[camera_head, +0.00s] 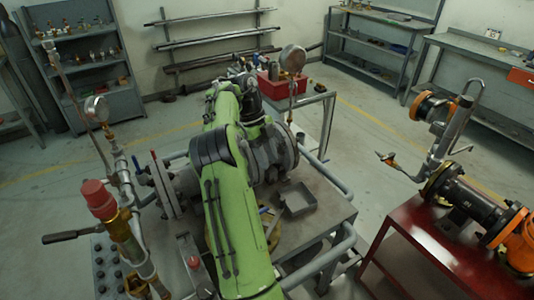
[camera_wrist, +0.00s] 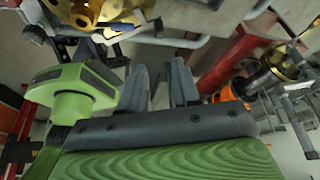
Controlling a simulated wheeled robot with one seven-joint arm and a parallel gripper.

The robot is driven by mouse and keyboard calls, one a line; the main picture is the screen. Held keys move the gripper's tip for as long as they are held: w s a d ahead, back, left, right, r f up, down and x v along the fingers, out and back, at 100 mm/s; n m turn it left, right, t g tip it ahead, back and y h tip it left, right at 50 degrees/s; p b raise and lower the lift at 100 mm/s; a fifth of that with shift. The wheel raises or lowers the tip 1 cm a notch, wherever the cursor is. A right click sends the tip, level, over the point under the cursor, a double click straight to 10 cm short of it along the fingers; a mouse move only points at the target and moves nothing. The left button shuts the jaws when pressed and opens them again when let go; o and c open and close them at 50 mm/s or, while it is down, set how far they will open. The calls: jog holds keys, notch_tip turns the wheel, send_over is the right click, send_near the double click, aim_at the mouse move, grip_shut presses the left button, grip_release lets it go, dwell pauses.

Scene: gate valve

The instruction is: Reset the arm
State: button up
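My green arm reaches from the bottom of the head view over the grey valve bench and its flanged pipework. In the wrist view my gripper (camera_wrist: 160,88) shows two dark fingers with a clear gap between them. Nothing is seen between the fingers. In the head view the gripper is not clearly seen, as the arm's links cover that area. The large grey flange (camera_head: 283,148) shows right beside the arm, and another flange (camera_head: 163,185) stands to its left. The middle of the pipework is hidden behind the arm.
A pipe stand with a red cap (camera_head: 97,195) and a gauge (camera_head: 96,109) rise on the left. Another gauge (camera_head: 292,59) stands behind the arm. A grey tray (camera_head: 297,208) lies on the bench. A red table (camera_head: 425,255) carries pipe fittings. Floor between bench and red table is clear.

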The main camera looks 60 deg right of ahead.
dwell(0.4)
jog(key=w+a+r+n+t+h, duration=0.1)
jog(key=a+r+n+t, duration=0.1)
jog(key=a+r+n, duration=0.35)
jog(key=w+a+r+n+t, duration=0.1)
jog(key=a+r+n, duration=0.1)
jog(key=a+n, duration=0.65)
jog(key=w+a+r+n+t+h, duration=0.1)
jog(key=a+r+n+t, duration=0.15)
jog(key=a+n, duration=0.45)
jog(key=s+a+f+n+t, duration=0.1)
jog(key=s+a+n, duration=0.2)
jog(key=a+n, duration=0.2)
jog(key=s+a+f+n+t+y, duration=0.1)
jog(key=s+a+n+t, duration=0.1)
jog(key=a+n, duration=0.4)
jog(key=s+a+f+n+t, duration=0.1)
jog(key=s+a+n, duration=0.3)
jog(key=a, duration=0.4)
jog(key=shift+a+n, duration=0.3)
jog(key=shift+n, duration=0.6)
jog(key=shift+t, duration=0.25)
